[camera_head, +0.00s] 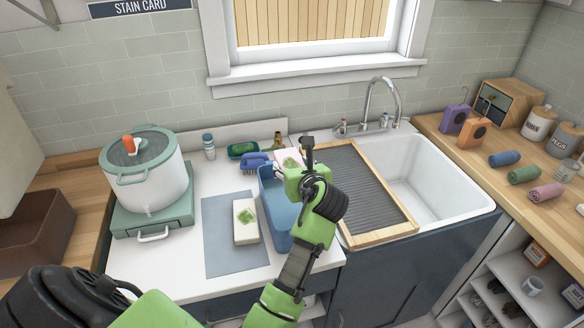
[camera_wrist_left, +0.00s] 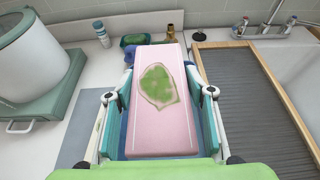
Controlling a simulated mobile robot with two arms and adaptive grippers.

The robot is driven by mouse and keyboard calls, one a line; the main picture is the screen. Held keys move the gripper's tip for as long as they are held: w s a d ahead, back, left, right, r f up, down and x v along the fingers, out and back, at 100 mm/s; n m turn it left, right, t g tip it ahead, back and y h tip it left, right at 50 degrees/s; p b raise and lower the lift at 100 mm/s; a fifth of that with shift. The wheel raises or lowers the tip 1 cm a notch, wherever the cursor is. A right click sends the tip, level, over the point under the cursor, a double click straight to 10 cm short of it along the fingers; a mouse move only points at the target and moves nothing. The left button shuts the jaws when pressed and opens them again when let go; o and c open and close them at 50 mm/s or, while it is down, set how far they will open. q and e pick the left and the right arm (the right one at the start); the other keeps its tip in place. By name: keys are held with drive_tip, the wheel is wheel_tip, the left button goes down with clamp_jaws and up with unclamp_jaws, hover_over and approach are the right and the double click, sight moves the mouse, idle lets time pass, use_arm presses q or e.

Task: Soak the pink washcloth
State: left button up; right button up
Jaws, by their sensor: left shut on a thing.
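My left gripper (camera_head: 284,170) is shut on the pink washcloth (camera_head: 291,155), a folded flat pink cloth with a green stain. In the left wrist view the washcloth (camera_wrist_left: 160,125) lies lengthwise between the two fingers, stain facing up. The gripper holds it over the blue tub (camera_head: 272,205), whose inside is largely hidden by my arm. I cannot tell whether the cloth touches the tub or what the tub holds. My right gripper is not in view.
A white folded cloth (camera_head: 246,232) with a green stain lies on a grey mat (camera_head: 221,250) left of the tub. A lidded white pot (camera_head: 150,185) stands farther left. A ribbed washboard (camera_head: 350,185) partly covers the sink (camera_head: 440,180) on the right.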

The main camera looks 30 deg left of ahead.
use_arm(q)
wheel_tip(320, 180, down, 6)
drive_tip(key=b, duration=0.3)
drive_tip(key=shift+r+b, duration=0.2)
drive_tip(key=shift+b, duration=0.15)
drive_tip(key=o, duration=1.2)
